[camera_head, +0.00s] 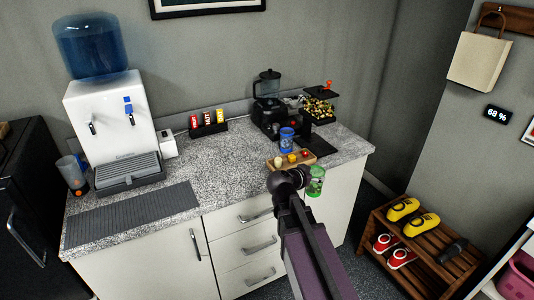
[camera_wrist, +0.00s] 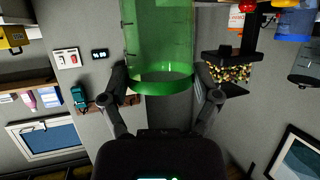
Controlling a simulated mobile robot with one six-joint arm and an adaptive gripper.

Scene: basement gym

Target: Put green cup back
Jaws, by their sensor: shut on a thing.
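The green cup (camera_head: 316,181) is see-through and shows just past my gripper, at the front right edge of the counter in the head view. In the wrist view the green cup (camera_wrist: 160,40) fills the space between the two fingers of my gripper (camera_wrist: 163,78). My gripper is shut on it, with one finger on each side. In the head view my wrist hides part of the cup and the fingers. The cup appears held clear of the counter, in front of its edge.
The speckled counter (camera_head: 230,165) holds a water dispenser (camera_head: 112,125), a ribbed grey mat (camera_head: 130,215), a snack holder (camera_head: 208,128) and a black blender (camera_head: 268,95). A blue cup (camera_head: 286,143) stands behind a wooden tray (camera_head: 276,164) of small items. A shoe rack (camera_head: 425,255) stands at right.

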